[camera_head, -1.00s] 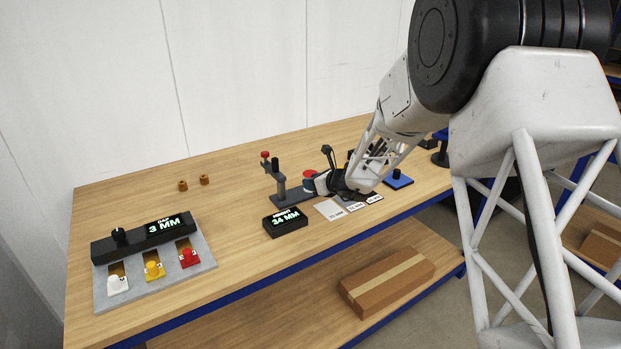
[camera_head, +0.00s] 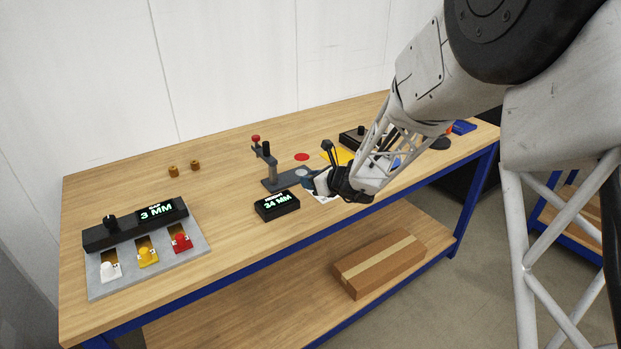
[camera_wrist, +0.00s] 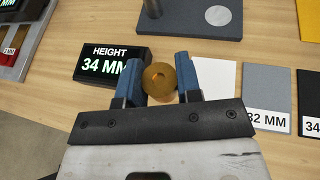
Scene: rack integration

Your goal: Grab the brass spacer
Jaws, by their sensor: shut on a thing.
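In the head view my gripper (camera_head: 318,184) is over the front part of the workbench, right of the black height display. The spacer in the grip cannot be made out there. Two more brass-coloured spacers stand at the back left of the bench, one (camera_head: 173,171) in front of the other (camera_head: 195,165).
The height display (camera_head: 277,206) reads 34 MM. Behind it stands a gauge stand (camera_head: 284,181) with a red knob. A gap display (camera_head: 158,212) reads 3 MM above white, yellow and red tabs. A white card (camera_wrist: 214,82) and a grey 32 MM card (camera_wrist: 267,101) lie beside my gripper.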

